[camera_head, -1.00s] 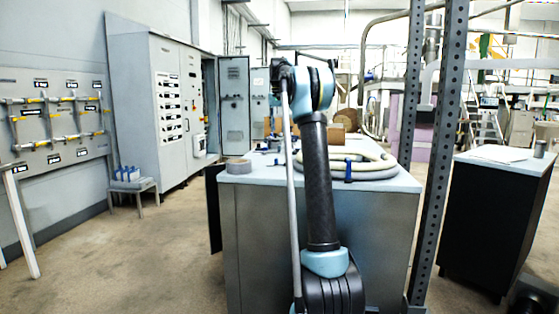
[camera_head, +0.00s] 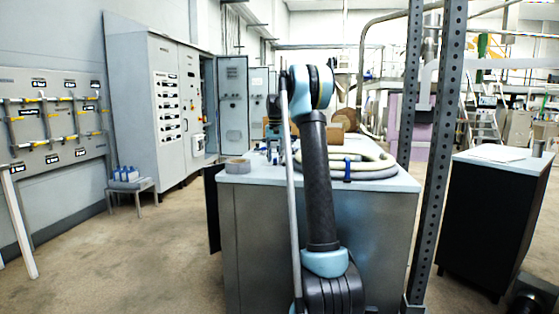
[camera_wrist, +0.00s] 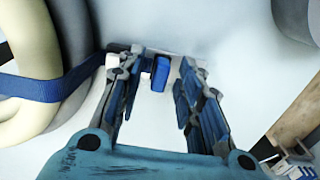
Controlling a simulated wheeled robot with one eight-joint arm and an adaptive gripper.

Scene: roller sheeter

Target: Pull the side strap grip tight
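In the wrist view a blue block-like grip (camera_wrist: 160,72) with a small pale piece beside it lies between my fingertips. My gripper (camera_wrist: 158,62) is open around it, with a gap visible on both sides. A blue strap (camera_wrist: 35,87) runs from the left over the coiled hoses (camera_wrist: 20,120) and passes out of sight behind my left finger. In the head view the hose coil (camera_head: 375,158) lies on the bench top, with a blue strap (camera_head: 347,169) around its front. My gripper is mostly hidden behind my arm there.
The bench top (camera_head: 245,179) carries a grey tape roll (camera_head: 237,166) at its left and a brown roll (camera_head: 343,119) at the back. A perforated upright post (camera_head: 440,150) stands right of the bench. A black cabinet (camera_head: 490,215) stands farther right.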

